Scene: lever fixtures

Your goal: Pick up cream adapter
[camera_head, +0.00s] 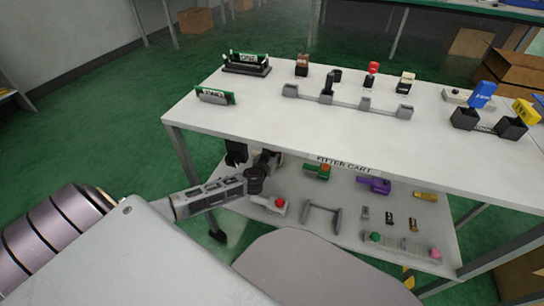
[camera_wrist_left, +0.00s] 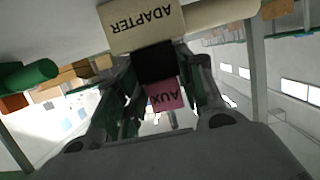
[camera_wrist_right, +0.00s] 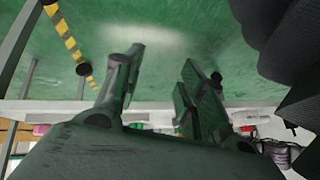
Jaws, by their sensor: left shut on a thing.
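The cream adapter (camera_wrist_left: 145,25), labelled ADAPTER, fills the top of the left wrist view. A black part and a pink AUX label (camera_wrist_left: 164,97) show below it between the fingers. My left gripper (camera_wrist_left: 158,70) is shut on the adapter, with one finger on each side of the black part. In the head view my left gripper (camera_head: 264,163) is by the lower shelf of the cart, under the tabletop's front edge; the adapter is largely hidden there. My right gripper (camera_wrist_right: 158,90) is open and empty in the right wrist view, with green floor beyond it.
The cart's white top (camera_head: 270,115) holds a grey rail (camera_head: 345,100), green boards and boxes with blue and yellow tags. The lower shelf (camera_head: 345,200) holds a green part (camera_head: 317,172), a purple part (camera_head: 374,185) and a red-knobbed part (camera_head: 270,204). A cart leg stands close to my left gripper.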

